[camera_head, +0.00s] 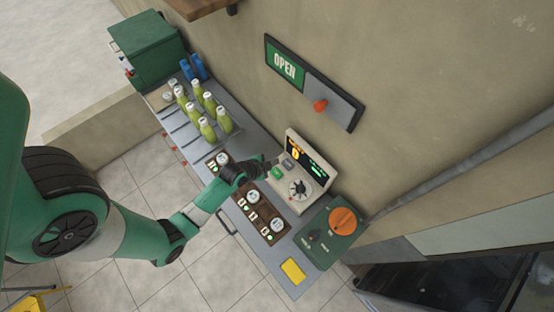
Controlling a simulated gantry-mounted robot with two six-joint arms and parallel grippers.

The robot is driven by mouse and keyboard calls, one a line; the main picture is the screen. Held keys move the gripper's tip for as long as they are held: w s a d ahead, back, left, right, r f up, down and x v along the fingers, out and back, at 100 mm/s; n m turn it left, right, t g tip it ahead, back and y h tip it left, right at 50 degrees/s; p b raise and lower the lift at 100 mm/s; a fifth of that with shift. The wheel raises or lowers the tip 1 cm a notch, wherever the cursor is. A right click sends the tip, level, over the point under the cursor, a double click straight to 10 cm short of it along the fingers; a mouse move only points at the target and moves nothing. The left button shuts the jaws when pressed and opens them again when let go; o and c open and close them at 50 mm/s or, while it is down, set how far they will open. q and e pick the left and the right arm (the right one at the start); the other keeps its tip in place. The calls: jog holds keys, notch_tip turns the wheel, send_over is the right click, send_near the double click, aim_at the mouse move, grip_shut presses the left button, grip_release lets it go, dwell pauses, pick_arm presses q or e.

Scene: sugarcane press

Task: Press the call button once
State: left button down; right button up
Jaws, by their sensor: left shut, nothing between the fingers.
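A cream console (287,198) stands on the counter, with a lit display (308,158), a round dial (299,188), a green button (277,173) and a grey button (288,164). I cannot tell for certain which one is the call button. My left gripper (269,165) is shut and empty. Its tip is right beside the green button in the picture. Whether it touches the button cannot be told from this angle. My right gripper is out of view.
Several green bottles (208,106) stand on the counter's left part. A dark tray (262,215) with round white-topped items lies below my left wrist. A green box with an orange knob (343,220) is right of the console. A yellow pad (293,271) lies at the front. An OPEN sign panel (333,98) hangs on the wall.

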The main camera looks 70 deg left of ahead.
aim_at(274, 174)
pick_arm(q)
notch_tip(274, 174, down, 7)
jog(key=b, duration=0.5)
jog(key=shift+r, duration=0.15)
jog(key=shift+f+b, duration=0.35)
jog(key=shift+b, duration=0.15)
dwell(1.1)
jog(key=shift+f+b, duration=0.3)
jog(key=shift+f, duration=0.1)
jog(key=shift+f+b, duration=0.45)
jog(key=shift+f, duration=0.1)
dwell(0.5)
jog(key=shift+r, duration=0.1)
jog(key=shift+r+p, duration=0.85)
jog(key=shift+p, duration=0.1)
